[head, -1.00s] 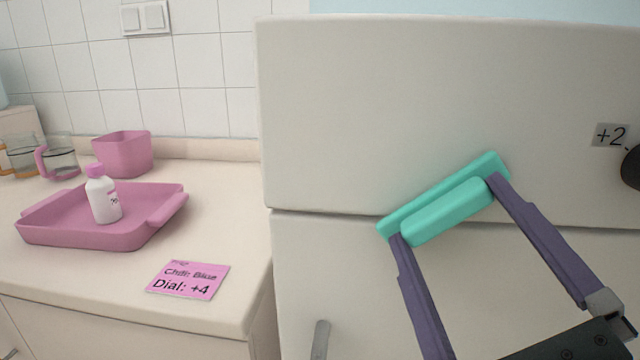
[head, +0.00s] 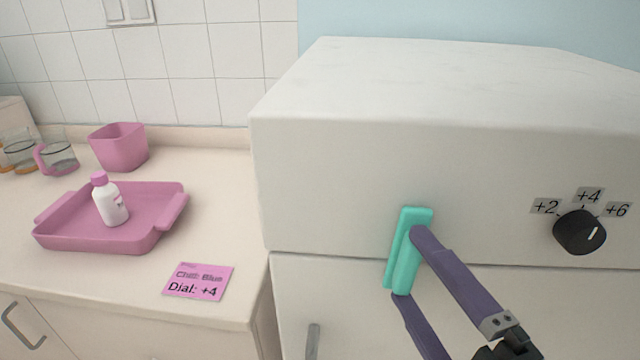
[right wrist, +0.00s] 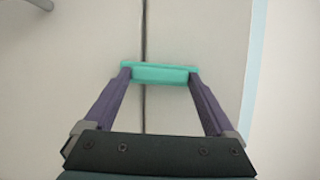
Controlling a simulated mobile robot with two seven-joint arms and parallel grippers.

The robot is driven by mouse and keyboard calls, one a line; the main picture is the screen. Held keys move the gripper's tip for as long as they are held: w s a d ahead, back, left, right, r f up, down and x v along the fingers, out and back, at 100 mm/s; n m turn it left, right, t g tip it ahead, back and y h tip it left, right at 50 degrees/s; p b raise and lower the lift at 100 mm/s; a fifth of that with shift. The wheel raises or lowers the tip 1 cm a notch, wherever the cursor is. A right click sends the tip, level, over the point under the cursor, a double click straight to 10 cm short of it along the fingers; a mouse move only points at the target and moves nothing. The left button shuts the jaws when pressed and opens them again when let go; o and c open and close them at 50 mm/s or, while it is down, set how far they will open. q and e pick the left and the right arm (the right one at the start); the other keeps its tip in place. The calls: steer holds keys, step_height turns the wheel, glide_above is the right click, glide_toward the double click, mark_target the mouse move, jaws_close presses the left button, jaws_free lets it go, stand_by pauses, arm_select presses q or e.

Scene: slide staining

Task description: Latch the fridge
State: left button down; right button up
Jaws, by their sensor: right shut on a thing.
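The white fridge (head: 340,180) stands at the right in the head view, with a seam between its upper part and the lower door (head: 350,300). A teal latch (head: 407,245) sits across that seam, nearly upright with a slight tilt. My right gripper (head: 408,262) is shut on the latch, one finger at each end. In the right wrist view the latch (right wrist: 160,73) lies between both fingertips and crosses the dark seam. My left gripper is not in view.
A black dial (head: 580,232) with +2, +4 and +6 labels is on the fridge's upper front. On the counter at left are a pink tray (head: 60,243) holding a white bottle (head: 112,206), a pink bin (head: 119,148), glass jugs (head: 58,158) and a pink note (head: 199,282) reading "Dial: +4".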

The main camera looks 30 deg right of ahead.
steer(key=shift+r+n+p, duration=0.1)
steer(key=shift+n+p, duration=0.2)
steer(key=shift+p, duration=0.05)
stand_by(0.3)
steer(key=o, duration=1.1)
steer(key=shift+c, duration=0.2)
steer(key=shift+s, duration=0.1)
steer(key=s+a+b, duration=0.1)
steer(key=s+b, duration=0.1)
steer(key=s, duration=0.7)
steer(key=shift+s+a, duration=0.3)
